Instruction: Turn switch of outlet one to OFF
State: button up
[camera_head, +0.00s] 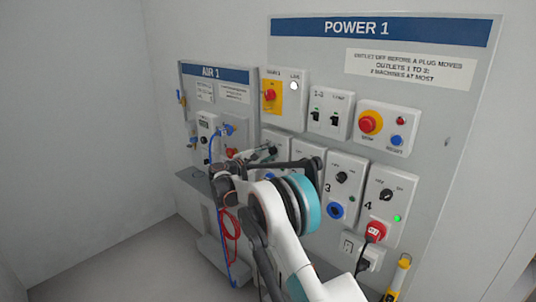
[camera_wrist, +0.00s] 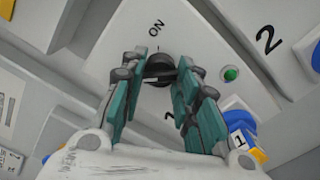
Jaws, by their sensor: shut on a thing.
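My gripper (camera_wrist: 162,68) is shut on a black rotary knob (camera_wrist: 158,62) in the wrist view, with a teal-padded finger on each side. The panel's own number is mostly hidden by my fingers. A blue plug with a tag reading 1 (camera_wrist: 240,140) is at its lower right. The knob's pointer is hard to make out. In the head view my arm hides most of this outlet.
A neighbouring panel marked 2 (camera_wrist: 268,40) lies at upper right. In the head view, outlet 3 (camera_head: 342,175) and outlet 4 (camera_head: 398,185) are right of my arm, with a red plug (camera_head: 376,231) in outlet 4. A red emergency button (camera_head: 370,122) is above.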

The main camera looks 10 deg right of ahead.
jog(key=o, duration=1.1)
jog(key=shift+c, duration=0.2)
jog(key=shift+a, duration=0.1)
jog(key=v, duration=1.2)
